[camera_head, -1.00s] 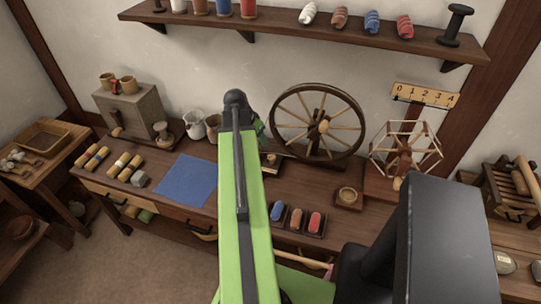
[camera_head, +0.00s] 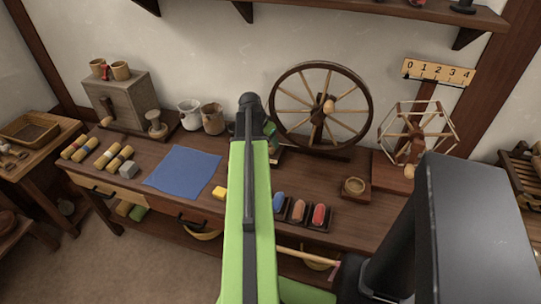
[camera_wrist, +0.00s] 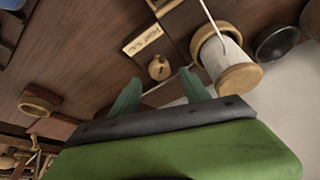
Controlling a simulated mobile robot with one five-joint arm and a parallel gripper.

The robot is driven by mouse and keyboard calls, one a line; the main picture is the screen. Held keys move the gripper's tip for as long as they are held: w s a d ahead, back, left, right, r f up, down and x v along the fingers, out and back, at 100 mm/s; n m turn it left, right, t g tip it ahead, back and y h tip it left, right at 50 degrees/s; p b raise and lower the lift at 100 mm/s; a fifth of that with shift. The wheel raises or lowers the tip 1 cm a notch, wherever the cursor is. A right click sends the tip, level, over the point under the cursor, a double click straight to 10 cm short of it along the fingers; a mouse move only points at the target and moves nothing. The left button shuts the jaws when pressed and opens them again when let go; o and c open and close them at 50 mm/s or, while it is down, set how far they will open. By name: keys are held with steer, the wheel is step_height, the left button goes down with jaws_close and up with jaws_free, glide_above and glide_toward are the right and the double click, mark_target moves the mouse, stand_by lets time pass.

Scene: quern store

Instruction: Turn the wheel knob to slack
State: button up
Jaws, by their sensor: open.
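The spinning wheel (camera_head: 371,112) stands upright at the back of the bench in the head view, just right of my arm. In the wrist view a small round wooden knob (camera_wrist: 158,68) sits beside a pale label plate (camera_wrist: 143,37), whose writing I cannot read. My gripper (camera_wrist: 162,92) is open, its two green fingers apart and pointing toward the knob. The knob shows between and beyond the fingertips, apart from them as far as I can see. A white-wound bobbin (camera_wrist: 221,56) lies to the right of the knob. My arm hides the gripper's tips in the head view.
A skein winder (camera_head: 415,133) stands right of the wheel. Two mugs (camera_head: 211,119) stand left of my arm.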

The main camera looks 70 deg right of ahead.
mark_target(271, 146)
steer(key=b+x, duration=0.2)
steer(key=x, duration=0.2)
steer(key=shift+a, duration=0.1)
steer(key=shift+c, duration=0.2)
jaws_close()
